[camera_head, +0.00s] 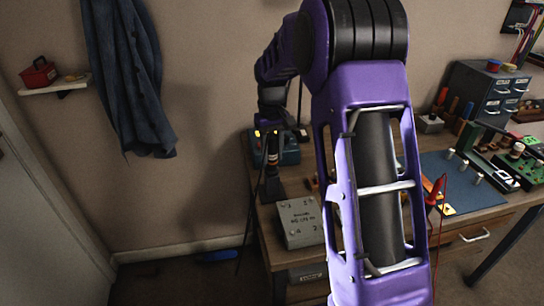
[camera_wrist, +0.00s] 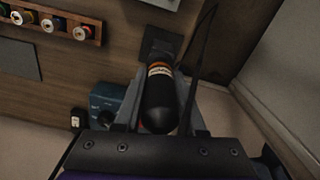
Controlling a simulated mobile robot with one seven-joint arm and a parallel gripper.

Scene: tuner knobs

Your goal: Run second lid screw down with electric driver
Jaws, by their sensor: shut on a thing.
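My gripper (camera_head: 266,140) is at the left end of the workbench, at the back left in the head view. It is shut on the electric driver (camera_head: 266,161), a dark body with an orange and white band. In the wrist view the driver (camera_wrist: 159,105) lies between the fingers of my gripper (camera_wrist: 160,85), its rounded black end towards the camera. A dark square piece (camera_wrist: 161,43) shows beyond its far end; I cannot tell whether they are joined. The grey lidded box (camera_head: 299,221) with printed marks sits at the bench's front left, apart from the driver. The screws are too small to tell.
A blue unit (camera_head: 288,152) stands behind the driver. My arm hides the bench's middle. A wall stands close on the left.

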